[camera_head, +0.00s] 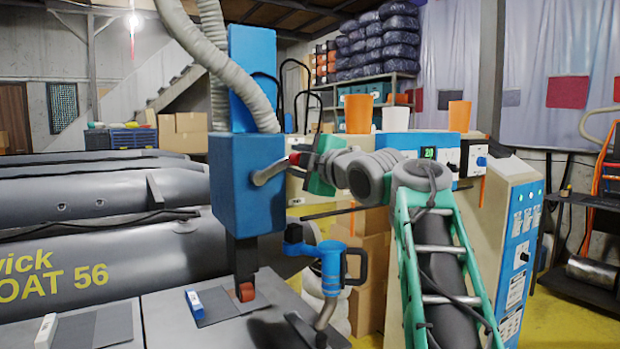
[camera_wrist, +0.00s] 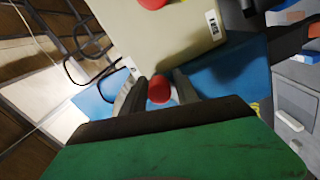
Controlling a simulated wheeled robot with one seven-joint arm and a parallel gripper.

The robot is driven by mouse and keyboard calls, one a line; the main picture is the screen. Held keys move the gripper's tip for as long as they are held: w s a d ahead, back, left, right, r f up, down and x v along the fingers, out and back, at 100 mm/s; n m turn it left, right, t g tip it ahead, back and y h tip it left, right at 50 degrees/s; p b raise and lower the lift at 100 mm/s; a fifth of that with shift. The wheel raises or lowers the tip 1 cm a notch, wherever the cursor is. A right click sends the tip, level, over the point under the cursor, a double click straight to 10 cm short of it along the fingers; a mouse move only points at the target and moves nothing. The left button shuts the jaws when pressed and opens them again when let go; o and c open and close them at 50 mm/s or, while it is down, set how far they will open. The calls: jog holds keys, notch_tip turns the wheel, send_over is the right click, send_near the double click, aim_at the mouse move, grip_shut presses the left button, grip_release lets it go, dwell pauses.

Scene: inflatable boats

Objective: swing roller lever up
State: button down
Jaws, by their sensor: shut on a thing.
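The roller lever (camera_head: 268,174) is a grey bent arm on the side of a blue machine head (camera_head: 240,185). It rises to the right from the head and ends in a red knob (camera_head: 294,158). My gripper (camera_head: 298,158), green with dark fingers, reaches in from the right and is shut on the red knob. In the wrist view the knob (camera_wrist: 159,90) sits between the two fingers; the lever's arm is hidden there. A small orange-red roller (camera_head: 246,292) is at the foot of the machine head, above the grey table (camera_head: 170,325).
A blue hand tool (camera_head: 330,268) stands just below my arm, right of the machine head. A blue and white piece (camera_head: 195,304) lies on the table. Grey boats (camera_head: 110,265) fill the left. A control cabinet (camera_head: 515,250) stands at the right.

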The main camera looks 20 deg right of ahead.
jog(key=shift+s+a+r+n+b, duration=0.1)
jog(key=shift+a+r+n+b, duration=0.15)
jog(key=shift+r+n, duration=0.35)
jog(key=shift+s+a+r+n+b, duration=0.1)
jog(key=shift+a+r+n, duration=0.25)
jog(key=shift+r+n, duration=0.25)
jog(key=c, duration=1.1)
grip_release()
jog(key=shift+w+a, duration=0.1)
jog(key=shift+a, duration=0.05)
jog(key=shift+c, duration=0.2)
jog(key=shift+f, duration=0.1)
jog(key=shift+f, duration=0.1)
jog(key=s+d+b, duration=0.1)
jog(key=s, duration=0.6)
jog(key=shift+s, duration=0.35)
jog(key=shift+d, duration=0.1)
